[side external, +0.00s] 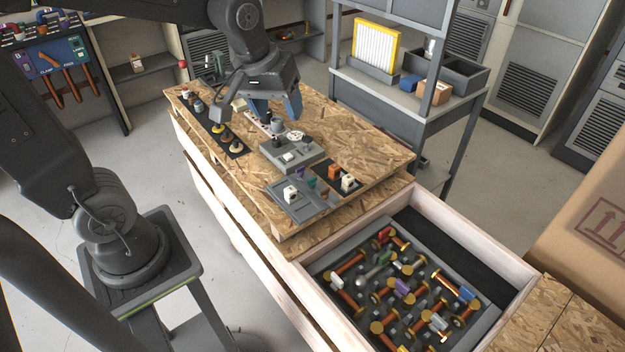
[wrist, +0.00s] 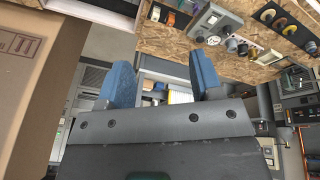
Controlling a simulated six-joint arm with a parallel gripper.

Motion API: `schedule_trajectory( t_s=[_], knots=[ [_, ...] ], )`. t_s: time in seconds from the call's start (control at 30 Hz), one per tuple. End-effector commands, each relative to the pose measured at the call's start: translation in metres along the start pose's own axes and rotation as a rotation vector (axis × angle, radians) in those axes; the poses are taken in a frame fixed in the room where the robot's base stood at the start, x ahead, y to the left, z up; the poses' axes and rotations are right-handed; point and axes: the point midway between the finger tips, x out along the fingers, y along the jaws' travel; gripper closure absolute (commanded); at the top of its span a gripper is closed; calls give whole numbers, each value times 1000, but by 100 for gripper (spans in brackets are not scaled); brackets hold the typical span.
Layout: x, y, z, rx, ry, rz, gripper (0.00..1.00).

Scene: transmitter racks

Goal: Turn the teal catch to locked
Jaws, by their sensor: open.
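My gripper (side external: 274,108) points down over the far part of the wooden bench top, near a grey block (side external: 292,152) with a white round part on it. Its two blue fingers are apart with nothing seen between them; they also show in the wrist view (wrist: 162,82). A small teal-green piece (side external: 311,182) stands in the dark area near the front of the bench top, beside purple and orange pieces. It is too small to tell if it is the catch or how it is turned. In the wrist view I cannot make out a teal catch.
A dark strip with several round knobs (side external: 236,147) lies along the bench's left side. An open drawer (side external: 521,270) in front holds copper-coloured spools and coloured pieces. A cardboard box (side external: 590,215) stands at right. A grey shelf rack (side external: 425,112) stands behind the bench.

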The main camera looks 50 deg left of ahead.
Motion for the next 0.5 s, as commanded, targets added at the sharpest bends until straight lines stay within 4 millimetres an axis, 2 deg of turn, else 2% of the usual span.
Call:
schedule_trajectory(
  t_s=[0.03, 0.2, 0.4, 0.5],
  knots=[
    [15, 1, -15, -77, -27, -21, 40],
    [68, 2, -58, -350, -88, -82, 40],
    [144, -9, -96, -666, -147, -169, 40],
    [181, -17, -107, -802, -165, -209, 40]
  ],
)
